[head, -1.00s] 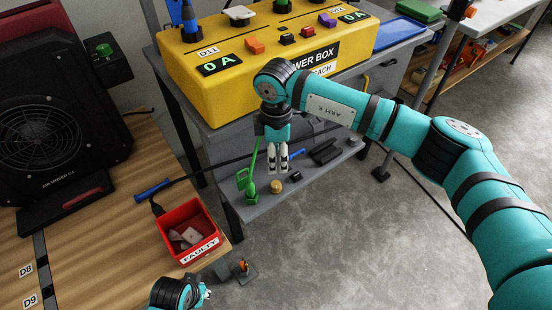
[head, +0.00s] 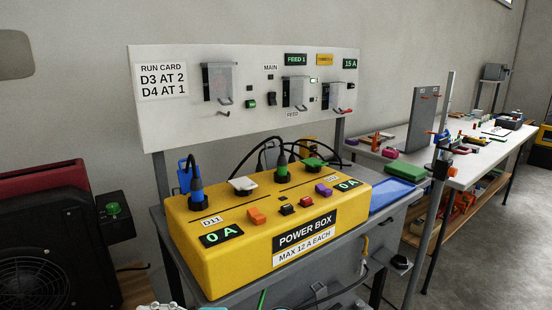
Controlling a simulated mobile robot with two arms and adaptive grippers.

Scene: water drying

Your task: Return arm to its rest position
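Behind the box is a white panel (head: 190,127) with a run card (head: 162,82), switches and hooks. A black air mover (head: 45,262) is at the left. A blue tray (head: 392,193) lies right of the box. A grey post (head: 427,210) and a long workbench (head: 480,160) stand at the right.

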